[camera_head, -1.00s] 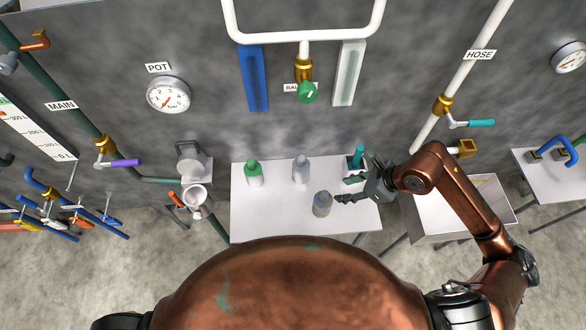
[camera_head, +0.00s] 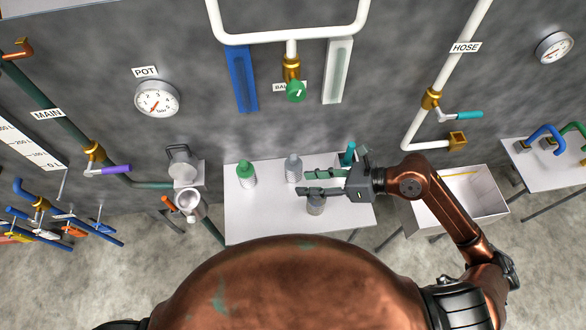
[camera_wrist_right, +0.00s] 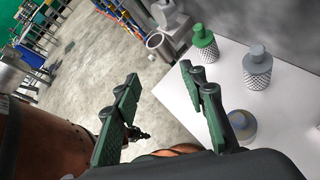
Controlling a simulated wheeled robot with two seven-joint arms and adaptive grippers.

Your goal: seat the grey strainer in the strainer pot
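A grey strainer (camera_head: 293,168) with a mesh body stands upright on the white table, towards the back; it also shows in the right wrist view (camera_wrist_right: 257,70). The strainer pot (camera_head: 188,203) is at the table's left, with its open mouth facing up and its lid (camera_head: 181,166) raised behind. My right gripper (camera_head: 306,182) is open and empty above the table, fingers pointing left. Its fingertips are just in front of the grey strainer in the head view. In the wrist view the strainer lies right of both fingers (camera_wrist_right: 160,75). My left gripper is out of view.
A green strainer (camera_head: 246,172) stands left of the grey one. A squat grey-topped piece (camera_head: 315,206) sits at the table's front, partly under my right gripper. A teal upright piece (camera_head: 349,154) is behind the gripper. A white tray (camera_head: 462,213) is at right.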

